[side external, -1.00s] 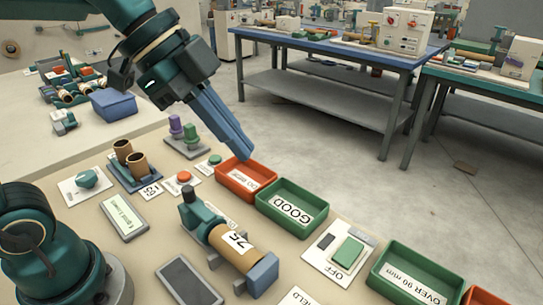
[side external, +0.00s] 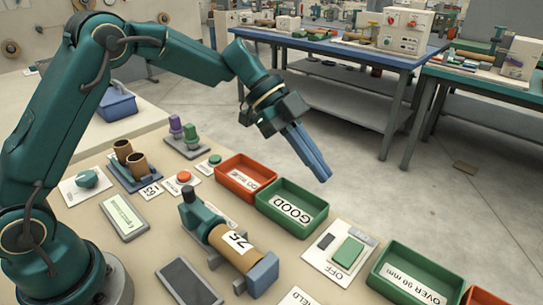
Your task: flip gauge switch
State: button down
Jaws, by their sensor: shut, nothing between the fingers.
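A switch with a large green rocker (side external: 348,252) sits on a white plate (side external: 320,268) marked OFF, at the right of the bench. A small dark block (side external: 326,241) is on the same plate. My gripper (side external: 324,176) has blue fingers, shut and empty. It is in the air, and in the picture its tips are just above the far right corner of the green GOOD bin, up and left of the switch. I cannot tell its exact height.
The green GOOD bin (side external: 318,222), an orange bin (side external: 232,191) and the green OVER 90 mm bin (side external: 377,283) line the bench edge. A winder holding a brown tube (side external: 248,255) marked 75 stands left of the switch. A dark flat pad (side external: 188,283) lies in front.

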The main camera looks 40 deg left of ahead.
jog(key=shift+f, duration=0.1)
send_near(357, 251)
jog(key=d, duration=0.2)
jog(key=w+d, duration=0.1)
jog(key=shift+d+r, duration=0.3)
jog(key=shift+r, duration=0.1)
jog(key=f, duration=0.3)
jog(key=shift+w+d+f, duration=0.25)
jog(key=shift+d, duration=0.05)
jog(key=shift+w+f, duration=0.1)
jog(key=shift+f, duration=0.45)
jog(key=shift+f, duration=0.1)
jog(key=shift+w+f, duration=0.15)
jog(key=shift+f, duration=0.1)
jog(key=shift+s+r, duration=0.35)
jog(key=shift+s, duration=0.4)
